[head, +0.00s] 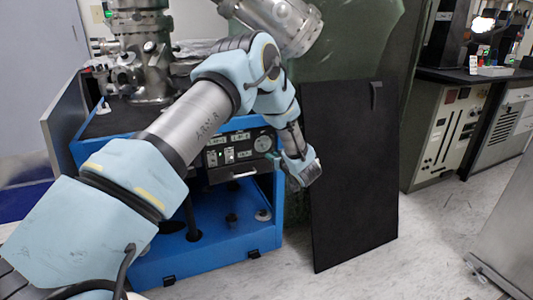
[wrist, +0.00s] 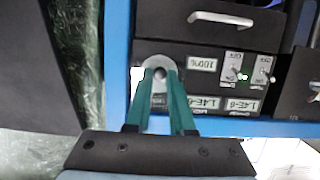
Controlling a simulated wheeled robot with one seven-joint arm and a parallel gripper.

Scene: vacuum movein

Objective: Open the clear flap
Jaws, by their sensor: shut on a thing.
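The blue-framed cart's black control panel (head: 236,148) has labels, toggle switches and a round grey dial (head: 263,143). In the wrist view the panel looks upside down, with the switches (wrist: 236,75) right of the dial (wrist: 151,62). My gripper (wrist: 160,68) has green fingers that reach over the dial and are shut on its small dark centre knob (wrist: 159,73). In the head view my wrist is beside the panel's right end, and the fingertips cannot be made out. I cannot make out a clear flap in either view.
A black board (head: 350,175) stands upright just right of my wrist. A drawer with a metal handle (head: 243,176) is under the panel. Metal vacuum parts (head: 150,55) stand on the cart. The floor (head: 430,235) at the right is partly free.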

